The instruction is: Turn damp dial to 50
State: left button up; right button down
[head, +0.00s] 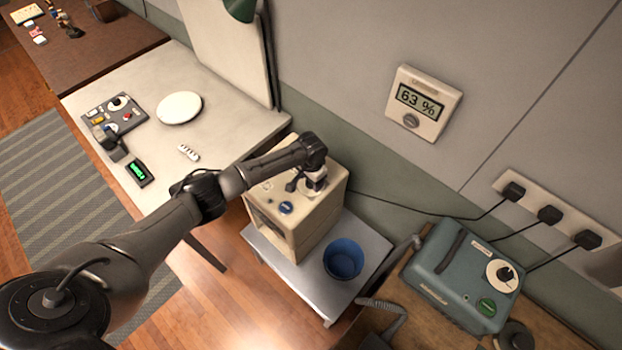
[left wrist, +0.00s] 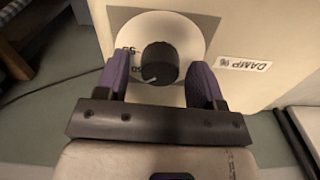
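The damp dial is a black knob (left wrist: 159,63) on a white disc (left wrist: 190,32), on a cream box face beside a "DAMP %" label (left wrist: 243,63). A white mark on the knob points to the lower left, near small partly hidden numbers. My left gripper (left wrist: 160,85) is open, with one purple-padded finger on each side of the knob and a visible gap on both sides. In the head view my left gripper (head: 313,181) is over the top of the cream box (head: 311,228) and hides most of the dial. A wall display (head: 420,102) reads 63 %. My right gripper is out of view.
A blue knob (head: 286,208) is also on the cream box. A blue bucket (head: 343,259) stands beside the box on a grey stand (head: 290,279). A teal machine (head: 455,280) is at the lower right, with cables to wall sockets. A white table (head: 215,130) is at left.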

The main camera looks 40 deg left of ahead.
pick_arm(q)
notch_tip(320, 180, up, 14)
jog(key=shift+f, duration=0.1)
dwell(0.7)
dwell(0.6)
